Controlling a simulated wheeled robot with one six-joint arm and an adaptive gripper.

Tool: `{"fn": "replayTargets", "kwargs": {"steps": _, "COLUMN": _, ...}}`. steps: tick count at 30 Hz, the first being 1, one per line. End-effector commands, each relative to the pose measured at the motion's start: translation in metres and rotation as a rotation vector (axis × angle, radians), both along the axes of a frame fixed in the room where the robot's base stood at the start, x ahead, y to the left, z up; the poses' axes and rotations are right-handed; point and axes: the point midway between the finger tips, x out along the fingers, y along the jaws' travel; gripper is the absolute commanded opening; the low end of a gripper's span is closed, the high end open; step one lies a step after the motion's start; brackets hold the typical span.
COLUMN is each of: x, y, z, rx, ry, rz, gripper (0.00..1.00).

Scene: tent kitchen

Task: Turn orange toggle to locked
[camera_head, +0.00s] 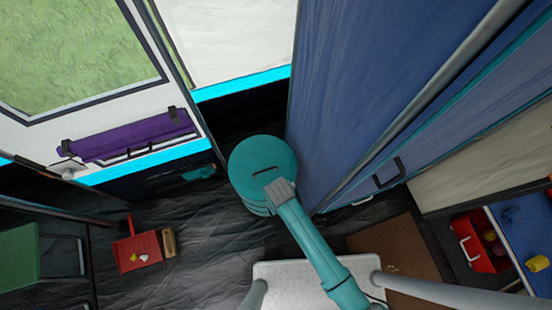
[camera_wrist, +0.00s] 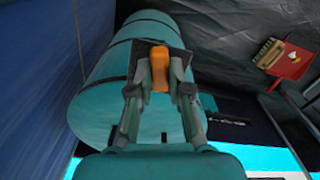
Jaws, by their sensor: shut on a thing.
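The orange toggle (camera_wrist: 159,66) shows in the wrist view, on a dark plate at the side of a large teal cylinder (camera_wrist: 100,105). It stands about upright in that picture. My gripper (camera_wrist: 159,76) is shut on the toggle, with one finger at each side of it. In the head view the teal cylinder (camera_head: 262,160) stands in the middle, beside the blue wall. My gripper (camera_head: 280,190) is at its lower edge there, and the toggle is hidden. I see no locked or unlocked mark.
A tall blue fabric wall (camera_head: 350,90) rises close to the right of the cylinder. A red dustpan (camera_head: 138,252) and a brush (camera_head: 169,243) lie on the dark floor at left. A purple roll (camera_head: 130,138) hangs on the tent wall.

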Motion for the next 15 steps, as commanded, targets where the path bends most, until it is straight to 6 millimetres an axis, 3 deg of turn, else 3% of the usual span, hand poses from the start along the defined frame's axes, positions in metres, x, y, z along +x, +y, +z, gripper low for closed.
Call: {"fn": "replayTargets", "kwargs": {"steps": 15, "x": -0.0027, "y": 0.0002, "z": -0.001, "rx": 0.001, "ry": 0.007, "rz": -0.275, "gripper": 0.0}}
